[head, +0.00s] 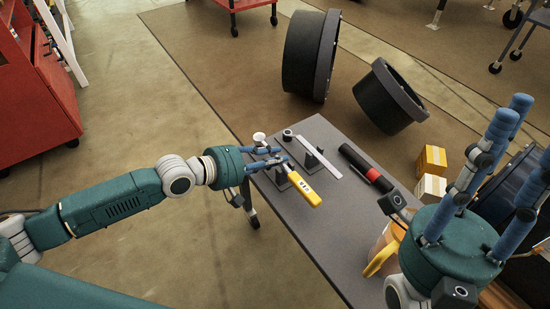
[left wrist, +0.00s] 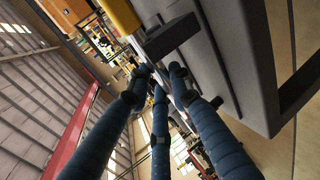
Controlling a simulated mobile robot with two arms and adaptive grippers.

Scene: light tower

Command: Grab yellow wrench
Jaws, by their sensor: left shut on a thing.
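The yellow wrench (head: 305,190) lies above the near left part of a grey table, its yellow handle pointing toward the lower right of the head view. My left gripper (head: 283,160) comes in from the left and its blue fingers are shut on the wrench's other end, beside a small dark stand. The fingers cover that end. In the left wrist view, the fingers (left wrist: 158,85) converge, and a yellow part, likely the wrench handle (left wrist: 122,14), shows at the top. My right gripper (head: 485,180) is open and empty at the right, fingers spread upward.
Large black drums (head: 311,55) stand behind. A red cabinet (head: 35,90) is at left.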

